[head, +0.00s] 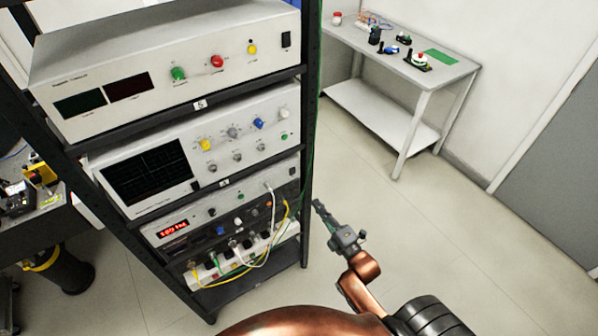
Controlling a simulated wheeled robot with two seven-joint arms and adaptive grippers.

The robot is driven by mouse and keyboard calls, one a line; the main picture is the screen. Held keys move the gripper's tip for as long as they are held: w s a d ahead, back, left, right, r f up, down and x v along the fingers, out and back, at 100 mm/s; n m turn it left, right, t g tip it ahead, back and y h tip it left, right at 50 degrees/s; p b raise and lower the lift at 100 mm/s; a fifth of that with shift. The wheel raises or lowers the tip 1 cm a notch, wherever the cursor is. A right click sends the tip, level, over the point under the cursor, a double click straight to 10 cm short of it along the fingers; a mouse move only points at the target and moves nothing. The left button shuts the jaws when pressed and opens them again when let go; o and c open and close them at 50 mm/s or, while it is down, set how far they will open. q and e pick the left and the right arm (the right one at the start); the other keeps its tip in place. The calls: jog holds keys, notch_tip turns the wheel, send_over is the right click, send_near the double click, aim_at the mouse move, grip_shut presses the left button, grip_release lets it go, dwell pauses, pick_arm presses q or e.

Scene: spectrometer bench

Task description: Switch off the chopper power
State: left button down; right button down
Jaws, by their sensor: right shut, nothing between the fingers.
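An instrument rack (311,95) stands on the left of the head view. On its lower shelf is a slim grey unit (222,199) with a lit red display (172,229), which may be the chopper controller. Its small labels are too blurred to read. A small black rocker switch (292,171) shows at its right end. My right gripper (318,206) is shut and empty, just right of the rack's front post and apart from the unit. My left gripper is not in view.
A display unit (150,172) with several knobs and a unit with coloured buttons (165,65) sit above. Yellow and white cables (283,225) hang in front of a power strip (205,275). A white side table (440,72) stands at the back right. The floor between is clear.

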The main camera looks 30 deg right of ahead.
aim_at(293, 171)
jog(key=shift+s+d, duration=0.2)
jog(key=shift+d, duration=0.05)
jog(key=w, duration=0.4)
jog(key=w+r+p, duration=0.1)
jog(key=w, duration=0.4)
jog(key=w+p, duration=0.1)
jog(key=w, duration=0.4)
jog(key=shift+a+r, duration=0.2)
jog(key=shift+r, duration=0.1)
